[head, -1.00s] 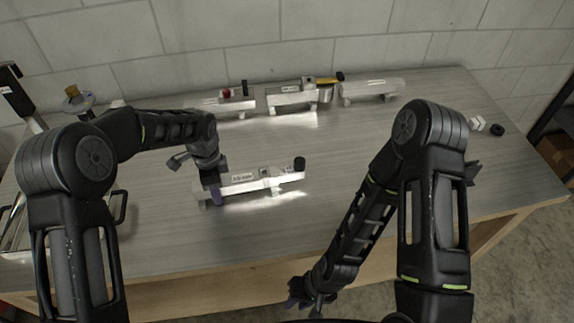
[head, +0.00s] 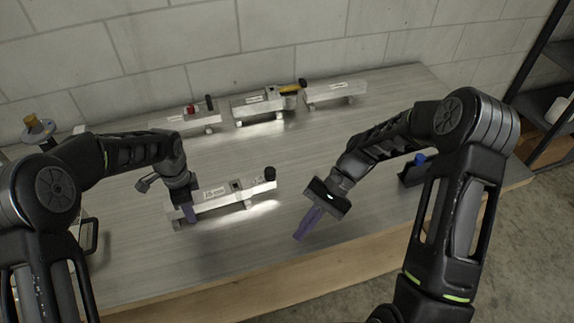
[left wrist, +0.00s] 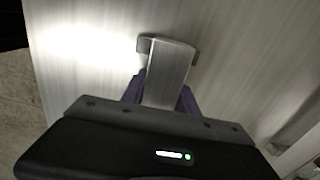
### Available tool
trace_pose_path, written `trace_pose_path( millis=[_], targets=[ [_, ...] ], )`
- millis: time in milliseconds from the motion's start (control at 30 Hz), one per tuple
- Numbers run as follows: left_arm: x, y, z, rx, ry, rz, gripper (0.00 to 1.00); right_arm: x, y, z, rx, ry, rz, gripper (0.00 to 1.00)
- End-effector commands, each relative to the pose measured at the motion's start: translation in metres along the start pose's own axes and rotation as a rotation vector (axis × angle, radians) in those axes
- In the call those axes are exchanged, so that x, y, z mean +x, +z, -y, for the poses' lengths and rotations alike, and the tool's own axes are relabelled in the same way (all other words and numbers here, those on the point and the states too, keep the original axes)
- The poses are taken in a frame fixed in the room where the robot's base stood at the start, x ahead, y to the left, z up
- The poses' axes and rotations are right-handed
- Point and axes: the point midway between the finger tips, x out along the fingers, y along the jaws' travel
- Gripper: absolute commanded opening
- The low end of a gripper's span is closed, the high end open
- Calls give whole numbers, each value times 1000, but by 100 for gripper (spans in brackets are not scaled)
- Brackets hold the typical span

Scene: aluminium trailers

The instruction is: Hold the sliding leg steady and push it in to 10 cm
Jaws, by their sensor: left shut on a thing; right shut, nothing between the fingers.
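The near aluminium trailer (head: 218,199) lies across the middle of the table, with a label on its side and a black knob (head: 270,174) at its right end. My left gripper (head: 189,213) is shut on its left part. In the left wrist view its metal bar (left wrist: 167,75) runs between the purple fingers (left wrist: 160,92), with a grey bracket at the far end. My right gripper (head: 308,222) is shut and empty, purple fingers pointing down-left, right of the knob and apart from the trailer. I cannot tell the sliding leg's extension or read the label.
Other trailers stand along the wall: one with a red part (head: 190,110), one with a yellow-and-black handle (head: 290,90), and a plain one (head: 335,92). A dark holder with a blue part (head: 420,160) is at the right. The table between is clear.

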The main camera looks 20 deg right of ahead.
Motion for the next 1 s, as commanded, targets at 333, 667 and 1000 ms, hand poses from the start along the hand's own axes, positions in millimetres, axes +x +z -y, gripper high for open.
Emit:
trace_pose_path(
  millis=[333, 667, 1000],
  targets=[
    [0, 0, 0, -1, -1, 0, 0, -183, -56, 60, -594, -205, -360, 0],
    [0, 0, 0, -1, -1, 0, 0, -208, -57, 66, -685, -214, -413, 0],
    [0, 0, 0, -1, -1, 0, 0, -200, -59, 69, -684, -213, -411, 0]
  ],
)
